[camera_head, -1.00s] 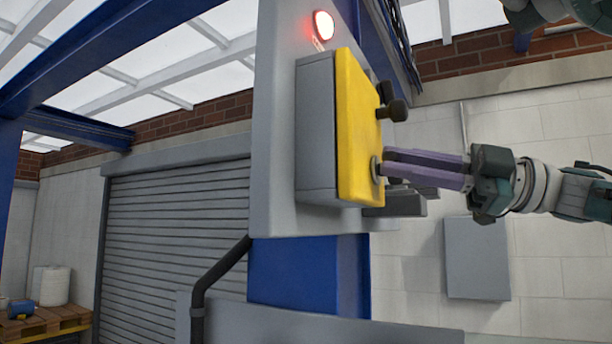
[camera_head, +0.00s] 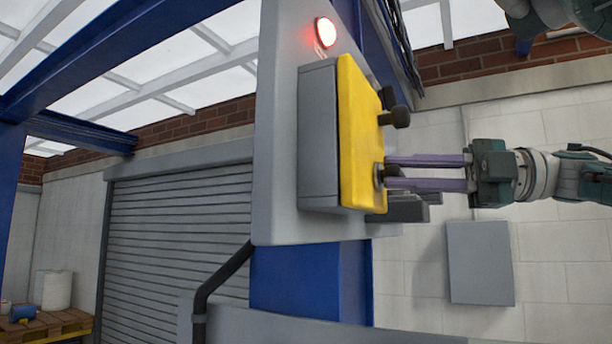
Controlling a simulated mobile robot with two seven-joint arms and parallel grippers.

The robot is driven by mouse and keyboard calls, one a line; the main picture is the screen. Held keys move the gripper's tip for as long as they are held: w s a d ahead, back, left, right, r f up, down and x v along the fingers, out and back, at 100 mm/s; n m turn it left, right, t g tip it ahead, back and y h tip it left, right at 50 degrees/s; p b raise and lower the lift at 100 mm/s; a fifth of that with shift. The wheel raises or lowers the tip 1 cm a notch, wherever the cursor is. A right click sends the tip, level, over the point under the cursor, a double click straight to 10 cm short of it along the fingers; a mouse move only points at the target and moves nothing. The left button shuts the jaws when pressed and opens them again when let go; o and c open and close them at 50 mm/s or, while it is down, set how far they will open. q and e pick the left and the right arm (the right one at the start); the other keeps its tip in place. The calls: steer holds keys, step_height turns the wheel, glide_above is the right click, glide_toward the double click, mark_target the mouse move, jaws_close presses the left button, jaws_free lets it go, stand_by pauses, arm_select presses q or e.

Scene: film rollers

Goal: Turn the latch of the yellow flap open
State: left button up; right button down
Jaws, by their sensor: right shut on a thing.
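The yellow flap (camera_head: 360,135) is the front of a grey box (camera_head: 319,140) on the machine's grey panel. It looks closed against the box. The latch (camera_head: 379,175) is a small grey round piece low on the flap's right-hand face. My right gripper (camera_head: 386,172) comes in from the right with two purple fingers, one above the other. Its fingertips are shut on the latch, which they partly hide.
Dark knobs (camera_head: 397,116) stick out just above my right fingers. A dark grey block (camera_head: 408,208) sits just below them. A red lamp (camera_head: 325,31) glows above the box. Free room lies right of the flap, before the white wall.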

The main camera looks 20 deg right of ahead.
steer(key=c, duration=0.8)
jaws_free()
steer(key=shift+s+d+f+b, duration=0.1)
steer(key=shift+d+b, duration=0.2)
steer(key=b+v, duration=0.1)
steer(key=v, duration=0.8)
steer(key=shift+b, duration=0.35)
steer(key=shift+s+d, duration=0.1)
